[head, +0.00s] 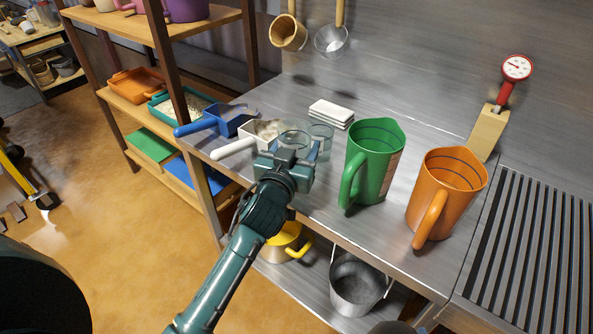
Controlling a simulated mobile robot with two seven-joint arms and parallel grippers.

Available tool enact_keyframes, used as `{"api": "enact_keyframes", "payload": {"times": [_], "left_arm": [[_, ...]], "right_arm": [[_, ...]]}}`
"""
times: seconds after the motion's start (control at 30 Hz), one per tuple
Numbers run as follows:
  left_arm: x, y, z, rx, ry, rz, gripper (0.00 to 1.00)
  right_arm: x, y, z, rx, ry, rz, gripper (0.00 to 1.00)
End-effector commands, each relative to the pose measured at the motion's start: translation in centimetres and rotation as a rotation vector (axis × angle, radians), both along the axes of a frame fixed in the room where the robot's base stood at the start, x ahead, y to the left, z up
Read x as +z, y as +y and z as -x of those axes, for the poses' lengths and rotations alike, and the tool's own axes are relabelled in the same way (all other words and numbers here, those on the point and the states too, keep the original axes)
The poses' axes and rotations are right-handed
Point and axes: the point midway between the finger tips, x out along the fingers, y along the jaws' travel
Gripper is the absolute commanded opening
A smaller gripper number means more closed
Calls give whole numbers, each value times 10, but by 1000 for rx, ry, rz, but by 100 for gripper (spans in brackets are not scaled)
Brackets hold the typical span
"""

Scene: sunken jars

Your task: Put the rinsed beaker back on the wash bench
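A clear glass beaker (293,138) shows just beyond the fingers of my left gripper (286,156), over the front left part of the steel bench (400,128). A second clear glass vessel (321,132) stands close behind it to the right. Which of the two is the rinsed one I cannot tell. The gripper's fingers are spread at the beaker's near side and hide its lower part, so I cannot tell whether they grip it or whether it touches the bench. My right gripper is not in view.
A green jug (375,163) and an orange jug (448,190) stand right of the gripper. A white scoop (255,135) and a blue scoop (225,120) lie left. White tiles (331,113) lie behind. A slatted surface (535,255) is at right. Bare steel lies behind the jugs.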

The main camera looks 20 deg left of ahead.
Motion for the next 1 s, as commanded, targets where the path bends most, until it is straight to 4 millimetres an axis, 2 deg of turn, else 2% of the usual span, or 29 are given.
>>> {"api": "enact_keyframes", "payload": {"times": [0.37,0.8,0.83,1.0], "left_arm": [[-46,0,0,0,0,-1,30],[-53,0,0,-1,-2,-2,30],[-51,0,0,0,-2,-3,61],[-51,0,1,0,-2,-3,75]], "right_arm": [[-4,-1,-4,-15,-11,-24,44],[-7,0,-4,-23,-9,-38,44],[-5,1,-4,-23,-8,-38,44],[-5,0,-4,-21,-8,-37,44]]}}
